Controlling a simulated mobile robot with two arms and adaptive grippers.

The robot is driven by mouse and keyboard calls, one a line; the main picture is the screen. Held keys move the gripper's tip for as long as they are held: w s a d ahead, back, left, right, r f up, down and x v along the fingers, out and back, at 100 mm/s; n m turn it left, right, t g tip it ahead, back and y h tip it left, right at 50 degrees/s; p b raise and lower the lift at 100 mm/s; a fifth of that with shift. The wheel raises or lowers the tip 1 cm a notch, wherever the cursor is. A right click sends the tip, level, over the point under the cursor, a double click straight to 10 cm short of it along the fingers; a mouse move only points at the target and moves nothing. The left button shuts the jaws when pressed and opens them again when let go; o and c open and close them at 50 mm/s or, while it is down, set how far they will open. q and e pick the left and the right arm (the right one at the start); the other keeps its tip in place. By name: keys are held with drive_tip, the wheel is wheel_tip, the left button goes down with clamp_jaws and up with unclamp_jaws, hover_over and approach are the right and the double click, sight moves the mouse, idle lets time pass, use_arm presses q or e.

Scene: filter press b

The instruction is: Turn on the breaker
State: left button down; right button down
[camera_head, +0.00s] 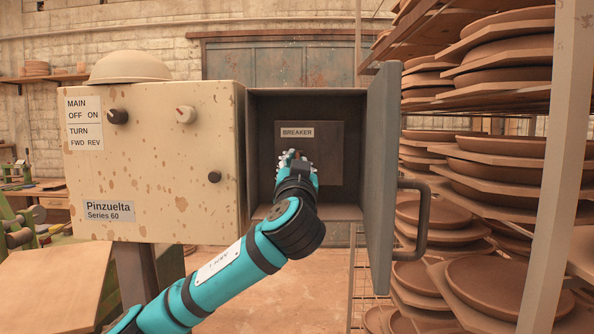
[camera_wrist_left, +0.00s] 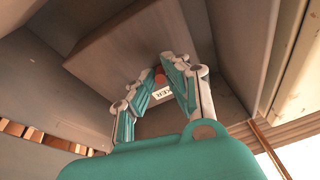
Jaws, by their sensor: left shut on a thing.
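The breaker panel (camera_head: 330,160) is a dark plate inside an open grey box, with a white BREAKER label (camera_head: 297,132) on its upper part. My left gripper (camera_head: 293,158) reaches into the box from the lower left, just below the label. In the left wrist view, its fingers (camera_wrist_left: 161,75) are closed around a small reddish-brown breaker lever (camera_wrist_left: 159,77), close to the partly hidden label (camera_wrist_left: 163,93). Most of the lever is hidden by the fingers, so its position is unclear. My right gripper is not in view.
The box's grey door (camera_head: 381,165) stands open to the right, with a dark handle (camera_head: 415,220). The spotted cream control box (camera_head: 150,180) with knobs is on the left. Racks of brown plates (camera_head: 490,200) stand at the right.

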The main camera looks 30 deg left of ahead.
sight(297, 153)
use_arm(q)
wheel_tip(297, 153, up, 4)
drive_tip(key=g+h+p, duration=0.2)
drive_tip(key=g+p, duration=0.2)
drive_tip(key=p, duration=0.4)
drive_tip(key=g+h+p, duration=0.3)
drive_tip(key=p, duration=0.6)
drive_tip(key=shift+r+g, duration=0.2)
drive_tip(key=shift+g, duration=0.2)
drive_tip(key=shift+w+a+f+g+p, duration=0.1)
drive_tip(key=shift+g+p, duration=0.2)
drive_tip(key=shift+p, duration=0.65)
